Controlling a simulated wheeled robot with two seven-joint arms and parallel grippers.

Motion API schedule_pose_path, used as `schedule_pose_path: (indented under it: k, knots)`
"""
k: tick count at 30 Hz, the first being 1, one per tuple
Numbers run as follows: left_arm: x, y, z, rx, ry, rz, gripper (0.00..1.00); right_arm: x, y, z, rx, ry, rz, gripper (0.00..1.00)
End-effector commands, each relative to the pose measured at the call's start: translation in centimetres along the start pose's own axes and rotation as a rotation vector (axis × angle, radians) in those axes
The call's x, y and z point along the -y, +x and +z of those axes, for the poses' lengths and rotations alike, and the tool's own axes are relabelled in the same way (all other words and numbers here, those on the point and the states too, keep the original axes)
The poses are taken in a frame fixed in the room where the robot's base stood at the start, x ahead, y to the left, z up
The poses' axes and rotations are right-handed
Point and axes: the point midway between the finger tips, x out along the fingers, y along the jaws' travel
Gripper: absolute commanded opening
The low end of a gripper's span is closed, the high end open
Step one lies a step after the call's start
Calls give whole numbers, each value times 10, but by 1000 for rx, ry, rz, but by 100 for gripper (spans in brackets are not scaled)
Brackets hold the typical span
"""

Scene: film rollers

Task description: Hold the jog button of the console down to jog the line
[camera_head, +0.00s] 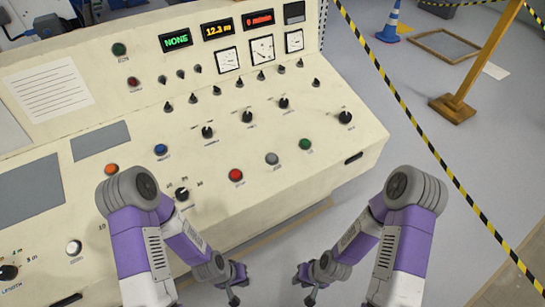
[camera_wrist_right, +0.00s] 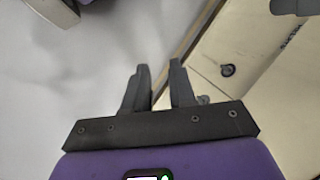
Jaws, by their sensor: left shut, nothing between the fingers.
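The cream console (camera_head: 330,165) fills the left and middle of the head view. Its lower panel has a blue button (camera_head: 160,149), an orange button (camera_head: 111,169), a white button (camera_head: 74,247), a red button (camera_head: 235,175), a grey button (camera_head: 271,158) and a green button (camera_head: 305,144). The labels are too small to read, so I cannot tell which is the jog button. My left gripper (camera_head: 233,296) is shut and empty, low in front of the console. My right gripper (camera_head: 309,297) is to its right; its fingers (camera_wrist_right: 160,75) stand apart with nothing between them in the right wrist view.
Dials, knobs and displays, one reading "NONE" (camera_head: 176,40), cover the upper panel. A yellow-black barrier tape (camera_head: 420,130) runs along the right. A wooden post (camera_head: 480,65) and a blue cone (camera_head: 391,24) stand beyond it.

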Motion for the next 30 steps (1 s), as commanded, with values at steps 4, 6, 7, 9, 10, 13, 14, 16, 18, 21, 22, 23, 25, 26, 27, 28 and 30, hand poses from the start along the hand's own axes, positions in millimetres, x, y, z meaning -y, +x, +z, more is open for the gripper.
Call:
schedule_pose_path:
  k: [4,6,7,9,10,13,14,16,18,21,22,23,25,26,27,28,30]
  knots:
    - [0,0,0,0,0,0,0,0,0,0,0,0,0,1]
    - [0,0,0,0,0,0,0,0,0,0,0,0,0,0]
    - [0,0,0,0,0,0,0,0,0,0,0,0,0,0]
    - [0,0,0,0,0,0,0,0,0,0,0,0,0,0]
    - [0,0,0,0,0,0,0,0,0,0,0,0,0,0]
    - [0,0,0,0,0,0,0,0,0,0,0,0,0,0]
    - [0,0,0,0,0,0,0,0,0,0,0,0,0,0]
    - [0,0,0,0,0,0,0,0,0,0,0,0,0,0]
    - [0,0,0,0,0,0,0,0,0,0,0,0,0,0]
    - [0,0,0,0,0,0,0,0,0,0,0,0,0,0]
    - [0,0,0,0,0,0,0,0,0,0,0,0,0,0]
    - [0,0,0,0,0,0,0,0,0,0,0,0,0,0]
    - [0,0,0,0,0,0,0,0,0,0,0,0,0,0]
    - [0,0,0,0,0,0,0,0,0,0,0,0,0,0]
    - [0,0,0,0,0,0,0,0,0,0,0,0,0,0]
    - [0,0,0,0,0,0,0,0,0,0,0,0,0,0]
    - [0,0,0,0,0,0,0,0,0,0,0,0,0,0]
